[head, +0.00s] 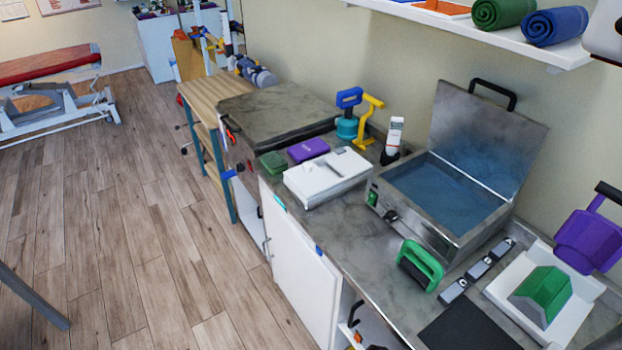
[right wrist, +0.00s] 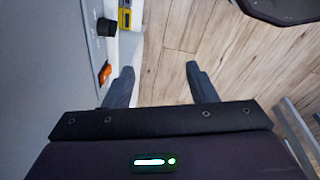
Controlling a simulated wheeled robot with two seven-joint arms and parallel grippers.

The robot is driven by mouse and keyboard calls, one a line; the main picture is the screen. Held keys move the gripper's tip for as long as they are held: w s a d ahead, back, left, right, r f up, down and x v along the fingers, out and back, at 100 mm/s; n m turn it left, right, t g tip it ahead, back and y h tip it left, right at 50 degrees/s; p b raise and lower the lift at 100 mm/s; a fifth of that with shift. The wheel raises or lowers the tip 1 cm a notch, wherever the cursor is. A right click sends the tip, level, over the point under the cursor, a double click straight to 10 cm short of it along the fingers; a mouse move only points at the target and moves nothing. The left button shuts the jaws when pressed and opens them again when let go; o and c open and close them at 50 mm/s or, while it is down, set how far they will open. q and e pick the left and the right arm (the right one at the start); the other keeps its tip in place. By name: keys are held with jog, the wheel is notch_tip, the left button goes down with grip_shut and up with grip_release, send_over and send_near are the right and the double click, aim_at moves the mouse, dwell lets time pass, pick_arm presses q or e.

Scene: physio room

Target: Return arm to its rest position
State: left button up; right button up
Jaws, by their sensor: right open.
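My right gripper (right wrist: 160,86) shows in the right wrist view with its two dark fingers spread apart. It is open and nothing is between the fingers. Wood floor lies below it, and a pale cabinet side or panel is close on its left. In the head view neither gripper can be made out. A grey bar (head: 32,296) at the lower left of the head view cannot be told clearly.
A counter (head: 385,257) holds an open metal water bath (head: 448,240), a white box (head: 327,178), a green-handled tool (head: 420,265) and a white tray (head: 497,286). A shelf (head: 480,30) with rolled towels hangs above. The wood floor (head: 130,220) at left is clear.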

jog(key=s+d+f+m, duration=0.2)
jog(key=s+f, duration=0.3)
jog(key=s, duration=0.4)
jog(key=s+d+f+m+b, duration=0.1)
jog(key=s+d+f+m, duration=0.2)
jog(key=s, duration=0.7)
jog(key=s+d+f+m+b, duration=0.1)
jog(key=s+d+f+m, duration=0.1)
jog(key=s+d+f, duration=0.3)
jog(key=s+f, duration=0.2)
jog(key=s, duration=0.2)
jog(key=shift+s+g+h, duration=0.15)
jog(key=shift+g+h, duration=0.15)
jog(key=shift+g, duration=0.1)
